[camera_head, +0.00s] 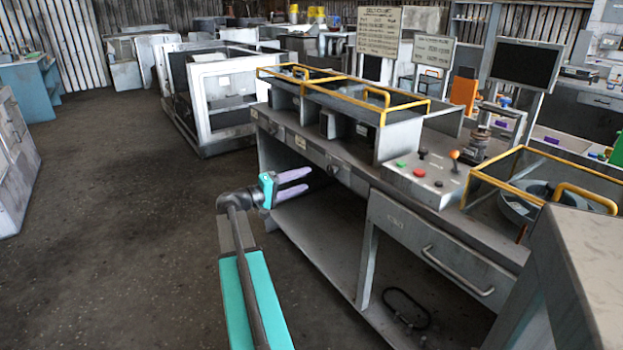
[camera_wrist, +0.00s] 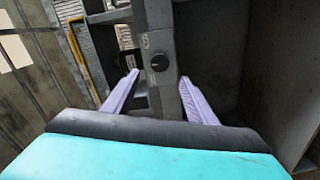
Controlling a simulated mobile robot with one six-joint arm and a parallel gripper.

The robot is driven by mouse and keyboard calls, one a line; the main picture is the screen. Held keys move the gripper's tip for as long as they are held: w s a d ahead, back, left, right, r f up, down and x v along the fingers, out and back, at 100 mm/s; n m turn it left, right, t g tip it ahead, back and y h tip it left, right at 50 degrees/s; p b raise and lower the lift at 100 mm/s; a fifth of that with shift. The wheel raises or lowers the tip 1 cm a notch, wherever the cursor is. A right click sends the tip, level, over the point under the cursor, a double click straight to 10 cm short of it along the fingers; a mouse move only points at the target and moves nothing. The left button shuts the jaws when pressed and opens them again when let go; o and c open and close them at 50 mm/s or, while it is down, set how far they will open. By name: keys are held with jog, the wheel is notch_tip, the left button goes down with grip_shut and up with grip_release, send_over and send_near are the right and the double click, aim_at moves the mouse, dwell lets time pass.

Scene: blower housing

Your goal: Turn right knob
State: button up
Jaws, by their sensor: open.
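A round black knob (camera_wrist: 159,62) sits on a narrow grey panel in the wrist view, with small labels beside it. My gripper (camera_wrist: 159,77) is open, its two lilac fingers apart. The knob appears between and just beyond the fingertips, and no contact shows. In the head view my gripper (camera_head: 307,181) is at the front of the grey workbench (camera_head: 440,240), just below its front panel. A dark knob (camera_head: 333,170) shows on that panel close to the fingertips. I cannot tell for certain that it is the knob in the wrist view.
A control box (camera_head: 427,180) with coloured buttons and a small lever stands on the bench. Yellow-railed housings (camera_head: 350,105) stand behind the panel. A drawer (camera_head: 440,245) with a bar handle is to the right. The floor (camera_head: 130,200) left of the bench is clear.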

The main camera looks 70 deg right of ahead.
jog(key=v, duration=0.3)
jog(key=shift+w, duration=0.1)
dwell(0.5)
